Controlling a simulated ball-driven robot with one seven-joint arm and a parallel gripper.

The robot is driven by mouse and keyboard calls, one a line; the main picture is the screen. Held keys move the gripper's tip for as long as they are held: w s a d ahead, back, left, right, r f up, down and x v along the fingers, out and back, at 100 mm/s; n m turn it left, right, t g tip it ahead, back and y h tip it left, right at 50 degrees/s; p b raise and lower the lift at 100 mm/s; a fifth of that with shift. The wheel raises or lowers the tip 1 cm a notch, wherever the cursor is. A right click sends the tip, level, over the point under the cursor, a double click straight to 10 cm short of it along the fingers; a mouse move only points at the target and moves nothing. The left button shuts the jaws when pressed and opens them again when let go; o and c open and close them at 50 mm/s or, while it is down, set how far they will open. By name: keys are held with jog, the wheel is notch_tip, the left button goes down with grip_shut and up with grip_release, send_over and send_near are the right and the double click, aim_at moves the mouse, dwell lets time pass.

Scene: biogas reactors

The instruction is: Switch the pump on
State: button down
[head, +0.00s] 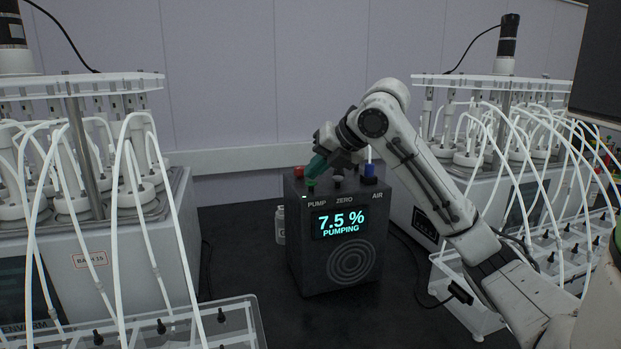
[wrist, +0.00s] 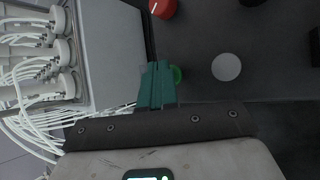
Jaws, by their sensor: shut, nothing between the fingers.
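The dark pump box (head: 345,230) stands on the black bench, labelled PUMP, ZERO and AIR. Its lit display (head: 340,222) reads "7.5 % PUMPING", and a small green light shows near its top left edge. On its top is a green button (head: 311,182) above the PUMP label; it shows partly in the wrist view (wrist: 177,74), beside and partly behind my fingers. My gripper (head: 316,167) points down just above this button, its teal fingers (wrist: 157,84) shut and empty. I cannot tell whether the fingertips touch the button.
Reactor units with white tubes stand left (head: 130,230) and right (head: 490,165). A small white bottle (head: 279,224) stands left of the box.

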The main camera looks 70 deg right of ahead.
aim_at(316, 182)
jog(key=shift+r+p, duration=0.35)
jog(key=shift+r, duration=0.35)
jog(key=shift+r, duration=0.1)
notch_tip(316, 182, up, 6)
jog(key=p, duration=0.4)
dwell(2.0)
